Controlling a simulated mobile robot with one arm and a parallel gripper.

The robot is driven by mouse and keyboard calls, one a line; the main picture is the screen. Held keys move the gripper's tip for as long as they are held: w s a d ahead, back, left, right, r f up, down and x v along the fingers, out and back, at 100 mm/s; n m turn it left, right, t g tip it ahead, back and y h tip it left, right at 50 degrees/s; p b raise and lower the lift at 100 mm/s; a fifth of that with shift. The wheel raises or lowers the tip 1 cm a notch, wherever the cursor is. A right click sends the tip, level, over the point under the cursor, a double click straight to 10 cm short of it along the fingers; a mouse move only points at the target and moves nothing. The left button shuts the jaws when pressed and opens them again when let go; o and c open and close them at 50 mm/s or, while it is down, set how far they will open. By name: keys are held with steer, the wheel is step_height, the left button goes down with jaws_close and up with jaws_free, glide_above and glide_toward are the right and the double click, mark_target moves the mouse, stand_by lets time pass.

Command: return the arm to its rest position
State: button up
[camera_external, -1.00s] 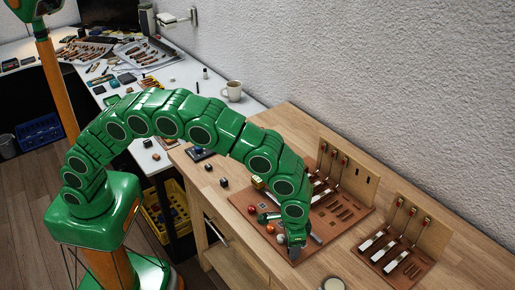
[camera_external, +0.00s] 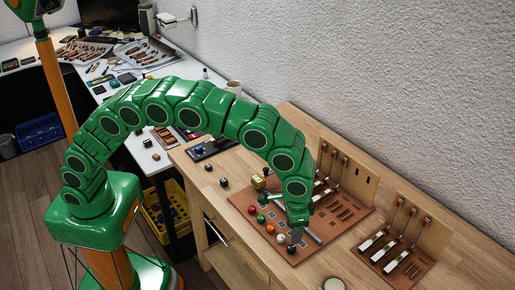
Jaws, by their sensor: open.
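My green arm arches from its base at the left over to the wooden bench (camera_external: 340,245). My gripper (camera_external: 295,236) points down over the front part of the brown board (camera_external: 345,222). It is open, and I see nothing held in it. Its fingertips are small in this view, so I cannot tell whether they touch the board. Several small coloured balls (camera_external: 270,229) lie on the board just left of my gripper.
Upright wooden racks with piano action parts stand at the back of the board (camera_external: 347,170) and at the right (camera_external: 417,225). A round pale dish (camera_external: 333,284) sits at the front edge. A mug (camera_external: 234,87) stands behind my arm on the white desk. Small dark blocks (camera_external: 224,182) lie left of the board.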

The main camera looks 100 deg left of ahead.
steer(key=s+a+r, duration=0.2)
steer(key=s+r, duration=0.2)
steer(key=s, duration=0.5)
steer(key=s+a+r+m, duration=0.1)
steer(key=s+a+r, duration=0.25)
steer(key=s, duration=0.45)
steer(key=s+a+r, duration=0.2)
steer(key=s+r, duration=0.3)
steer(key=s, duration=0.4)
steer(key=s+a+f+m+g, duration=0.1)
steer(key=s+m, duration=0.1)
steer(key=s, duration=2.6)
steer(key=shift+a+f+g, duration=0.15)
steer(key=shift+f+g, duration=0.1)
steer(key=shift+g, duration=0.15)
